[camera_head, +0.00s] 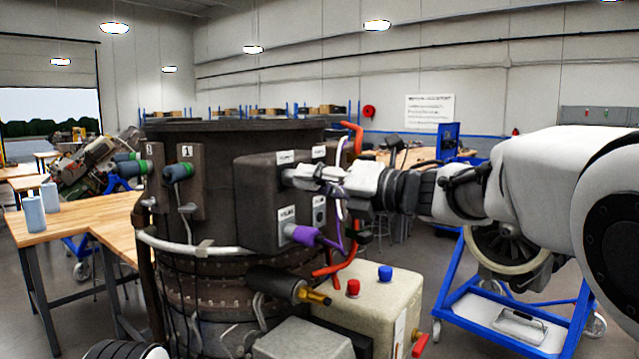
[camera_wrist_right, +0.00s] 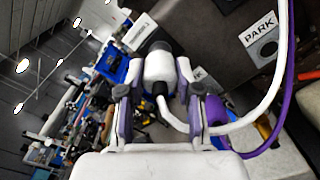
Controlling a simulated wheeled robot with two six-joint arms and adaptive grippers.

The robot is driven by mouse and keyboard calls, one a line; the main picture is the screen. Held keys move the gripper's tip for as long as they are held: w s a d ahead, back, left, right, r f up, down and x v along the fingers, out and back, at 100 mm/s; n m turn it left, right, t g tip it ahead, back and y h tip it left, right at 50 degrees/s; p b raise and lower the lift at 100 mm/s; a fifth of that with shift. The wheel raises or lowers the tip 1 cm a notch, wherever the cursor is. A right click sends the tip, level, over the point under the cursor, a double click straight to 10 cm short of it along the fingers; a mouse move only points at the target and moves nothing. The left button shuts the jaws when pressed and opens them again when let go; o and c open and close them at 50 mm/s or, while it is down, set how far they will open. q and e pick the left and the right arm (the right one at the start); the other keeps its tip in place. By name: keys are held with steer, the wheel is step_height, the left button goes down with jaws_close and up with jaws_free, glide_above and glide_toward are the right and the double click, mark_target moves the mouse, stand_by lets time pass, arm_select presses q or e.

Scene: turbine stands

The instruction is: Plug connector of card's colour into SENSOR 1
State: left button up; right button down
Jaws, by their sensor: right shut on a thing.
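In the right wrist view my right gripper (camera_wrist_right: 160,80) is shut on a white connector (camera_wrist_right: 158,66), whose white cable (camera_wrist_right: 272,90) loops right. The connector's front is close to the box; I cannot tell whether it is seated. A purple connector (camera_head: 302,234) sits in the lower left socket, its purple cable (camera_wrist_right: 290,75) also showing in the wrist view. The box labels are too small to read from the head. No card is identifiable. My left gripper is out of frame.
A PARK label (camera_wrist_right: 258,30) shows beside a socket in the wrist view. Below is a beige box (camera_head: 375,305) with red and blue knobs. A blue cart (camera_head: 500,320) stands right, a wooden table (camera_head: 75,215) left.

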mark_target(318, 183)
steer(key=c, duration=1.1)
jaws_free()
steer(key=shift+r, duration=0.2)
steer(key=o, duration=0.4)
steer(key=shift+w+a, duration=0.1)
steer(key=shift+a, duration=0.05)
steer(key=shift+w+a+f, duration=0.15)
steer(key=shift+a+f, duration=0.05)
steer(key=shift+a, duration=0.1)
steer(key=shift+o, duration=0.7)
steer(key=shift+d, duration=0.3)
steer(key=shift+s+d+f+b, duration=0.15)
steer(key=shift+s+d+b, duration=0.35)
steer(key=shift+b, duration=0.15)
steer(key=b+v, duration=0.2)
steer(key=v, duration=0.3)
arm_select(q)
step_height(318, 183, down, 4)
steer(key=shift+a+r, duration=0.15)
arm_select(e)
steer(key=shift+s+d, duration=0.15)
steer(key=shift+d, duration=0.15)
